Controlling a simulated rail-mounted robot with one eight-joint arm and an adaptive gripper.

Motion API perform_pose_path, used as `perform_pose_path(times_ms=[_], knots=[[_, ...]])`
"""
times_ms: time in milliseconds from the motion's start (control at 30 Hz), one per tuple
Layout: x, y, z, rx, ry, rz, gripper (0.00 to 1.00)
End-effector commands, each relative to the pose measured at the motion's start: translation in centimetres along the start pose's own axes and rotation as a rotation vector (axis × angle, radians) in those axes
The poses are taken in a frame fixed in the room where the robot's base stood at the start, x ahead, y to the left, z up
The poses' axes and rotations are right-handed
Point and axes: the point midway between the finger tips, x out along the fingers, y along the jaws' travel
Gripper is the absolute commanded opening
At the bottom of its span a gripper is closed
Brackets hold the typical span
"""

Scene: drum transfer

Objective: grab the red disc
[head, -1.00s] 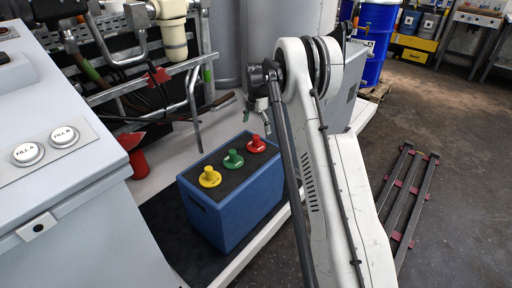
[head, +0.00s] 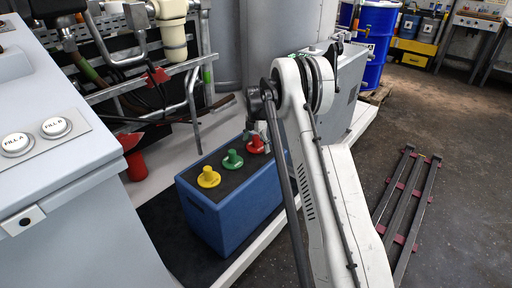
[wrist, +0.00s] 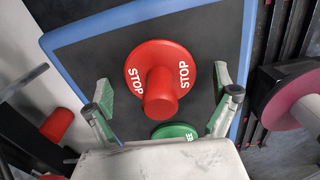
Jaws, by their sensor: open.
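The red disc (head: 255,145) stands on the dark top of a blue box (head: 228,215), at the far right end of a row with a green disc (head: 232,159) and a yellow disc (head: 207,177). In the wrist view the red disc (wrist: 172,80) reads STOP and has a red knob rising from its middle. My gripper (wrist: 166,98) is open there, with one finger on each side of the red disc and apart from it. The green disc (wrist: 175,132) shows partly below the knob. In the head view my arm partly hides the gripper beside the red disc.
A grey panel with FILL A and FILL B buttons (head: 35,140) stands at the left. Metal pipes and a rack (head: 150,85) are behind the box. A blue drum (head: 376,45) stands at the back. A dark metal frame (head: 406,210) lies on the floor at the right.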

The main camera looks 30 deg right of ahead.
Motion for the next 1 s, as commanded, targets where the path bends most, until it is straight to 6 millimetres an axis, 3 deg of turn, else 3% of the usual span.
perform_pose_path(times_ms=[100, 500, 800, 1000], knots=[[-0.1, 0.0, 0.0, 0.0, 0.0, 0.0, 0.92], [-0.1, 0.0, 0.0, 0.0, 0.0, 0.0, 0.39], [-0.3, 0.0, 0.0, 0.0, 0.0, 0.0, 0.39], [-1.9, 0.0, 0.0, 0.0, 0.0, 0.0, 0.39]])
